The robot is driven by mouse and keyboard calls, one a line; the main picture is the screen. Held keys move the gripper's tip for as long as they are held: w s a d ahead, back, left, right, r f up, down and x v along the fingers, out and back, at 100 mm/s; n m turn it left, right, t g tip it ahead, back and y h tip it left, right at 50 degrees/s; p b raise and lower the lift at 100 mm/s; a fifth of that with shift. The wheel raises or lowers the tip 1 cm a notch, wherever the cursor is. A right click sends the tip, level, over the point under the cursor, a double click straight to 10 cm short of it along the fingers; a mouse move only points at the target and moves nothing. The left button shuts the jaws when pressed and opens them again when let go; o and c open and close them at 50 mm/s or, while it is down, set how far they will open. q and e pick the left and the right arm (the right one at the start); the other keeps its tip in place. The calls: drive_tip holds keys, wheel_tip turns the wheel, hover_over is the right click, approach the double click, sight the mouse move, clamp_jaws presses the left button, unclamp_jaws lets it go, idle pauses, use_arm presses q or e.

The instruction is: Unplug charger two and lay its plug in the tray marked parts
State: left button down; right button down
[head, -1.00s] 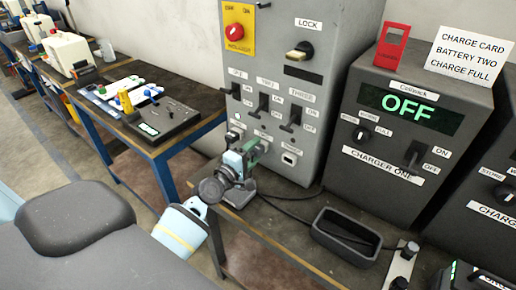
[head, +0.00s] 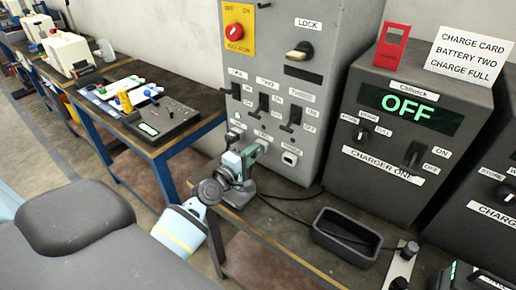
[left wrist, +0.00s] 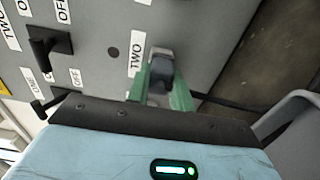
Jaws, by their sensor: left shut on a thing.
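My left gripper (head: 254,154) is at the lower front of the grey panel cabinet (head: 335,40). In the left wrist view its green fingers (left wrist: 161,88) are shut on a dark plug (left wrist: 161,72), at the socket place beside the label TWO (left wrist: 137,55). I cannot tell whether the plug is still seated in the socket. A dark open tray (head: 340,249) stands on the bench to the right of the gripper, with a black cable across it. No parts marking is readable on it. Charger two (head: 490,215) is partly in view at the right edge. My right gripper is not in view.
Charger one (head: 425,125) stands behind the tray and reads OFF, with a red tag and a charge card on top. Black cables run over the bench. A side table (head: 165,150) stands at left.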

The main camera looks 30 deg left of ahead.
use_arm(q)
drive_tip(key=shift+s+a, duration=0.15)
drive_tip(key=shift+s, duration=1.25)
drive_tip(key=shift+s+a, duration=0.1)
drive_tip(key=shift+s, duration=1.3)
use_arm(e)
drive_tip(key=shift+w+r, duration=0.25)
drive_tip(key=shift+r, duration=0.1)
